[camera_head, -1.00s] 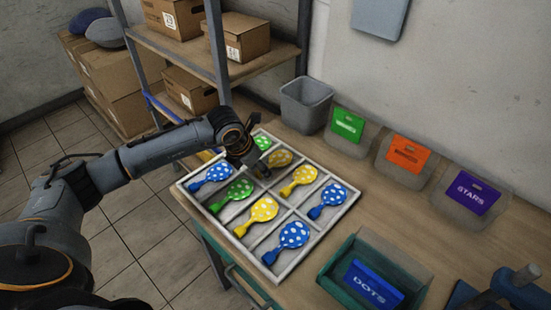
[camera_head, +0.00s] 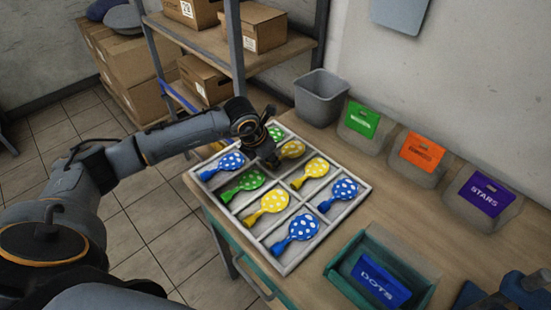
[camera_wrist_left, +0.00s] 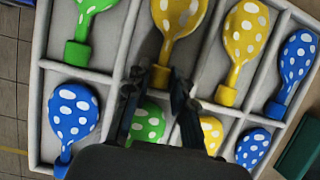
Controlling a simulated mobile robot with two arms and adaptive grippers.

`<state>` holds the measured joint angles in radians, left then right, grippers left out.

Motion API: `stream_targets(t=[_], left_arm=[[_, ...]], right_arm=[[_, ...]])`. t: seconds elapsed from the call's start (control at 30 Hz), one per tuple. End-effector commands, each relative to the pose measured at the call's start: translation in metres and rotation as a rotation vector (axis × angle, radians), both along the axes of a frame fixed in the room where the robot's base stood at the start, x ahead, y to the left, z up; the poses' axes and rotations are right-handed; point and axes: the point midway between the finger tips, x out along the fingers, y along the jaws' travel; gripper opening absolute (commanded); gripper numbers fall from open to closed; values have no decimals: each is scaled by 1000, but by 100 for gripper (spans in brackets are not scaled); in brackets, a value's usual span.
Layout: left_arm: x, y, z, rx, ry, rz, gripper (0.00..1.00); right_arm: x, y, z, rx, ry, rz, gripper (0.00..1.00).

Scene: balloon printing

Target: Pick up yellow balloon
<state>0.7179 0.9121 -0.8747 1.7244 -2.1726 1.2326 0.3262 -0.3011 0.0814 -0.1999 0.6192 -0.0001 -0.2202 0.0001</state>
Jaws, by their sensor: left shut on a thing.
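A white sectioned tray (camera_head: 317,234) holds several dotted balloons in yellow, green and blue. My left gripper (camera_head: 272,164) is over the tray's far row, at the neck end of a yellow balloon (camera_head: 293,149). In the left wrist view, my left gripper (camera_wrist_left: 158,80) has its fingers on both sides of this yellow balloon's neck (camera_wrist_left: 155,78), shut on it; its round body (camera_wrist_left: 181,17) points away. I cannot tell whether it is off the tray floor. Other yellow balloons are beside it (camera_head: 314,168) and in the near row (camera_head: 271,202). My right gripper is not in view.
A green balloon (camera_head: 275,133) lies just left of the held one. A grey bin (camera_head: 321,97) and green, orange and purple labelled boxes (camera_head: 483,195) line the wall. A teal box (camera_head: 335,272) marked DOTS stands at the right. A shelf (camera_head: 236,45) rises behind the arm.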

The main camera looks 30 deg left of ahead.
Motion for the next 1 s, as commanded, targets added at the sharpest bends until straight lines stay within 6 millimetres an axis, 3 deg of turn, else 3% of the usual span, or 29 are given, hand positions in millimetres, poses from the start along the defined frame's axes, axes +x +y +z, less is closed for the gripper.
stream_targets(t=[0.23, 0.5, 0.8, 1.0], left_arm=[[-2, 0, 31, 2, -5, -2, 12], [-54, -3, 88, 5, -7, -3, 12], [-117, -8, 114, 4, -2, 0, 12], [-136, -10, 124, 1, 0, -1, 12]], right_arm=[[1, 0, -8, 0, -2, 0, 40], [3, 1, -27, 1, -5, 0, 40], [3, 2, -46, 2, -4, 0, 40], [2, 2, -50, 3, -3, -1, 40]])
